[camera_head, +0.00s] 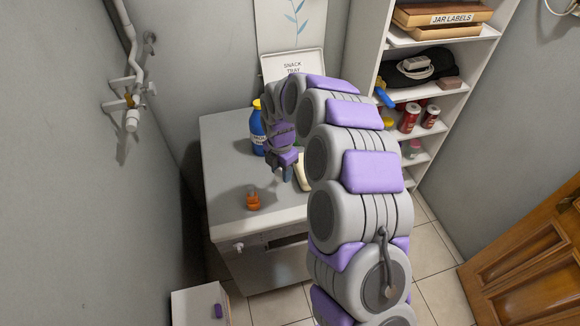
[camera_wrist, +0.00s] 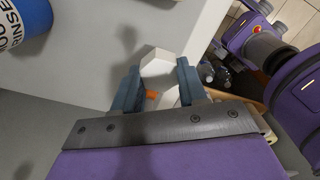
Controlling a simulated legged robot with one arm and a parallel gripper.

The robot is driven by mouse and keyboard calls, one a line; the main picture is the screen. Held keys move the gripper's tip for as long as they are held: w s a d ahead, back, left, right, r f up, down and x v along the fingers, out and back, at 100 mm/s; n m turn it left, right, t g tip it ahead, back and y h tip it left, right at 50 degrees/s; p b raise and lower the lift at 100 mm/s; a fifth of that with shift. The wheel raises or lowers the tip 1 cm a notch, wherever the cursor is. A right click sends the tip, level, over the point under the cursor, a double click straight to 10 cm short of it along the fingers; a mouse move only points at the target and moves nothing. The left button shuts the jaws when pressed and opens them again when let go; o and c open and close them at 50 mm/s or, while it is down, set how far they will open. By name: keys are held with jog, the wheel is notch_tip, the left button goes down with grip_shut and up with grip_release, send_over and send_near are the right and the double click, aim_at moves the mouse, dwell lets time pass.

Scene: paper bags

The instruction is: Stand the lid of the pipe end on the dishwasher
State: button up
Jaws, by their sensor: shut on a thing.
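My gripper (camera_head: 282,172) is over the dishwasher (camera_head: 226,178), whose grey top shows below it. In the wrist view my gripper (camera_wrist: 157,88) is shut on a white, angular piece that looks like the lid (camera_wrist: 160,66). A small orange patch shows between the fingers; I cannot tell what it belongs to. The lid appears small and pale below the fingers in the head view, and I cannot tell whether it touches the top. The pipe (camera_head: 133,70) runs down the left wall, with a white end piece (camera_head: 132,121).
A blue bottle (camera_head: 257,130) with a yellow cap stands left of my gripper. A pale object (camera_head: 303,175) lies right of my gripper. The left part of the top is clear. Shelves (camera_head: 452,100) stand at right.

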jog(key=shift+s+a+f, duration=0.15)
jog(key=shift+s+f, duration=0.1)
jog(key=shift+f, duration=0.1)
jog(key=shift+d+r, duration=0.15)
jog(key=shift+d, duration=0.7)
jog(key=shift+a+p, duration=0.3)
jog(key=shift+a, duration=0.2)
jog(key=f, duration=0.5)
jog(key=shift+d, duration=0.4)
jog(key=shift+a+f, duration=0.15)
jog(key=shift+f, duration=0.5)
jog(key=shift+a+f, duration=0.2)
jog(key=shift+a, duration=0.1)
jog(key=shift+d, duration=0.3)
jog(key=shift+a+f, duration=0.2)
jog(key=shift+f, duration=0.2)
